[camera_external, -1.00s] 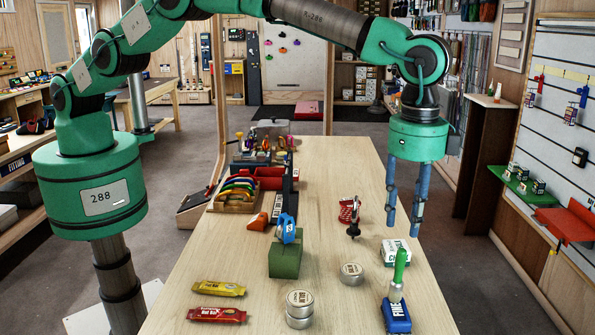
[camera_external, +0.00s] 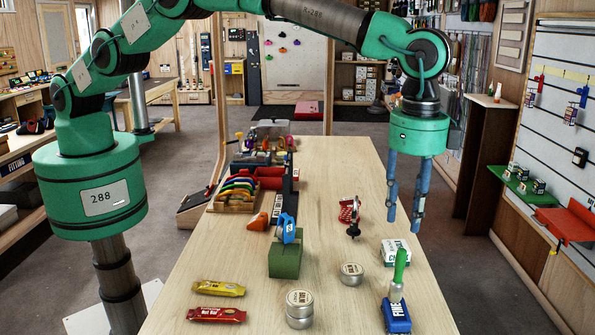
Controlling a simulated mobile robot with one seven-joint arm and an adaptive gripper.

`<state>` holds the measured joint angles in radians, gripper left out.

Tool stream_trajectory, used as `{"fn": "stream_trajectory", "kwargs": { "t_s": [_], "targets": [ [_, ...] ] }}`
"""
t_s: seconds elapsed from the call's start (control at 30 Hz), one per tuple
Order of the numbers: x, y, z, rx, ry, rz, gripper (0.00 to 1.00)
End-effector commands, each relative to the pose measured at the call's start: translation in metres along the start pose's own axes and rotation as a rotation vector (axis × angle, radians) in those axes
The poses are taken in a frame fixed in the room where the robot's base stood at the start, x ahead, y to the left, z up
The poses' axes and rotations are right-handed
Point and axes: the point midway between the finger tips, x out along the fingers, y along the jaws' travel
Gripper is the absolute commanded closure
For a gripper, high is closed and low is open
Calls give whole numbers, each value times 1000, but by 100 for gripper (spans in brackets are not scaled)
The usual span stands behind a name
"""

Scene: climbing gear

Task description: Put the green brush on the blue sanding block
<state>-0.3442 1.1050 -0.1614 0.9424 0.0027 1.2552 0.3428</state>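The green brush (camera_external: 399,268) stands nearly upright, with its green handle up and its pale lower end down on the blue sanding block (camera_external: 397,318). The block, with white lettering, lies near the front right edge of the table. The brush's lower end appears to touch the block's top. My gripper (camera_external: 404,226) points down above the table's right side, higher than the brush and farther back. Its two blue fingers are apart with nothing between them.
A white box (camera_external: 394,248) stands just behind the brush. Round tins (camera_external: 299,309), a green block (camera_external: 285,262) with a blue device, bars (camera_external: 217,288) and a red-and-black item (camera_external: 350,212) share the wooden table (camera_external: 335,170). Its far middle is clear.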

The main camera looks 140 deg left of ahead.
Motion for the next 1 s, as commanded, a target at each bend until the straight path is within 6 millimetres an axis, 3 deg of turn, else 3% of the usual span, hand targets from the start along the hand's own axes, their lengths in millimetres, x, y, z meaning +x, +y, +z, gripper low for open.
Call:
{"fn": "stream_trajectory", "kwargs": {
  "t_s": [0.17,0.37,0.67,1.0],
  "targets": [
    [-7,3,1,0,4,-1,66],
    [-38,16,7,1,19,-6,66],
    [-118,57,34,1,63,-19,66],
    [-206,108,85,1,117,-30,66]
  ]
}}
